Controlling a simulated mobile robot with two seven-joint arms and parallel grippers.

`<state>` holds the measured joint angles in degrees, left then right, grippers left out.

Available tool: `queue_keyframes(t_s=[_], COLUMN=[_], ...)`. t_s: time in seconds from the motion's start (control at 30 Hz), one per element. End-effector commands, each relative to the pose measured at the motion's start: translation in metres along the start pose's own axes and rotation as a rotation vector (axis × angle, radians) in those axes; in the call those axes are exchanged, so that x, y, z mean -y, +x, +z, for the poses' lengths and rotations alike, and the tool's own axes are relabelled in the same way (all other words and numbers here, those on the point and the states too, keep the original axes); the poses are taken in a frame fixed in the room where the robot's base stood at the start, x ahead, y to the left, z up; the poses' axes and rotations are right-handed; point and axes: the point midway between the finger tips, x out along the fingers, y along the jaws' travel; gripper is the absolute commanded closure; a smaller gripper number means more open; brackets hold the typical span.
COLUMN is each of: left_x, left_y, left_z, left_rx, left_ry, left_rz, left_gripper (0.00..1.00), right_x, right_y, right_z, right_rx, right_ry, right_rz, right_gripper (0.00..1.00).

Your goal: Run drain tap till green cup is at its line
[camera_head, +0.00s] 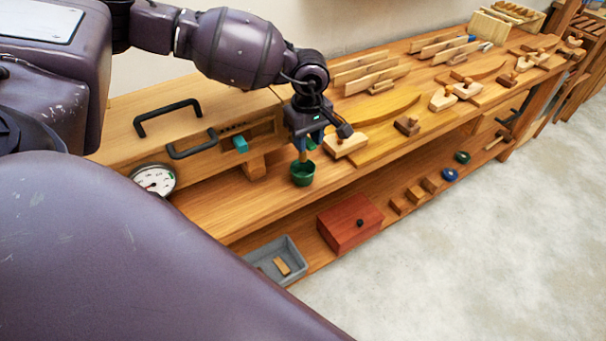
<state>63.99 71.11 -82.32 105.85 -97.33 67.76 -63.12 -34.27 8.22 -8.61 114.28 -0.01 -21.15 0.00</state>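The green cup (303,174) stands upright near the front edge of the bench top, just right of a wooden steam-box-like chest (190,118). My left gripper (309,139) points down right above the cup. A small green part shows at its fingertips, and a short wooden piece is between the gripper and the cup. I cannot tell if this is the drain tap, or if the fingers are closed on it. The cup's line and any water in it are too small to see. My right gripper is out of view.
Wooden planes (345,145) and slats fill the bench to the right. A red box (349,222) and grey tray (278,262) sit on the lower shelf.

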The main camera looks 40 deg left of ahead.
Motion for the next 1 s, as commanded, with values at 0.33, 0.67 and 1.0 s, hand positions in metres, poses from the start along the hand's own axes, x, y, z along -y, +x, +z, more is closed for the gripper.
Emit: queue_keyframes(t_s=[0.33,0.67,1.0], left_x=[-0.001,-0.012,-0.025], left_y=[0.0,0.001,0.0], left_z=[0.0,-0.006,-0.013], left_rx=[0.0,-0.001,-0.004], left_ry=[-0.02,-0.298,-0.604], left_rz=[0.0,0.0,0.0], left_gripper=[0.94,0.94,0.94], right_x=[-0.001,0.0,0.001], right_y=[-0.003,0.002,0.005], right_z=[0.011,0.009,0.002], right_rx=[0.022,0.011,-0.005], right_ry=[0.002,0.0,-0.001], right_rz=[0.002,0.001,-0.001], right_gripper=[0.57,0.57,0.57])
